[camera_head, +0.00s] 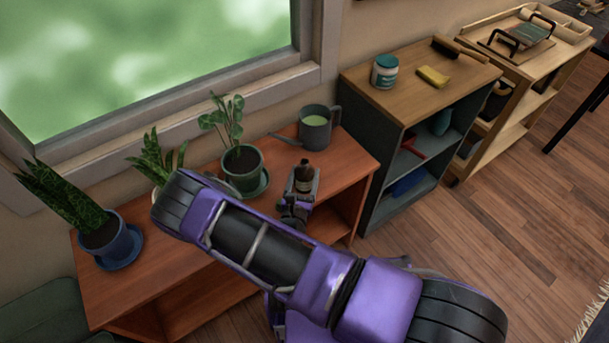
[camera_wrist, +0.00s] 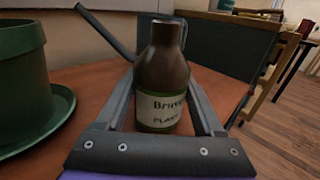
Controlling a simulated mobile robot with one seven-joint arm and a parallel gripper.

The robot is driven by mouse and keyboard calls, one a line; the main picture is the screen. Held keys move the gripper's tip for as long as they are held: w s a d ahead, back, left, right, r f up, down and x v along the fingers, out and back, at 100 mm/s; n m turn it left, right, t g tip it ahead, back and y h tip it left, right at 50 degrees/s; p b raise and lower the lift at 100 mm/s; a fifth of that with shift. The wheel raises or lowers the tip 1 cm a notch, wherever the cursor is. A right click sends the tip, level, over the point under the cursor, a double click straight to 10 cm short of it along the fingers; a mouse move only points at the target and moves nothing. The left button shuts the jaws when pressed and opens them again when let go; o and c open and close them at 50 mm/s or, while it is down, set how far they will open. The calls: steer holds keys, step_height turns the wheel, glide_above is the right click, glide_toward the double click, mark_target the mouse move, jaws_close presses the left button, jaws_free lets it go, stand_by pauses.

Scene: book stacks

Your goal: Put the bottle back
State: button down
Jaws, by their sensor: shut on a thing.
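The brown bottle (camera_head: 304,173) with a pale label is at the right part of the wooden plant bench (camera_head: 340,177). In the wrist view the bottle (camera_wrist: 162,75) stands upright between the two fingers of my gripper (camera_wrist: 164,112), its label facing the camera. My gripper (camera_head: 303,184) is shut on the bottle. In the wrist view the bottle's base is low between the fingers, and I cannot tell whether it touches the bench top.
A green potted plant (camera_head: 243,168) on a saucer stands just left of the bottle. A watering can (camera_head: 315,128) is behind it. A blue potted plant (camera_head: 109,242) is at left. A shelf unit (camera_head: 405,95) with a jar (camera_head: 384,72) and a sponge (camera_head: 433,77) stands at right.

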steer(key=shift+f, duration=0.15)
jaws_free()
steer(key=shift+r, duration=0.3)
steer(key=s+a, duration=0.2)
steer(key=s, duration=1)
steer(key=shift+a, duration=0.15)
steer(key=shift+w, duration=0.1)
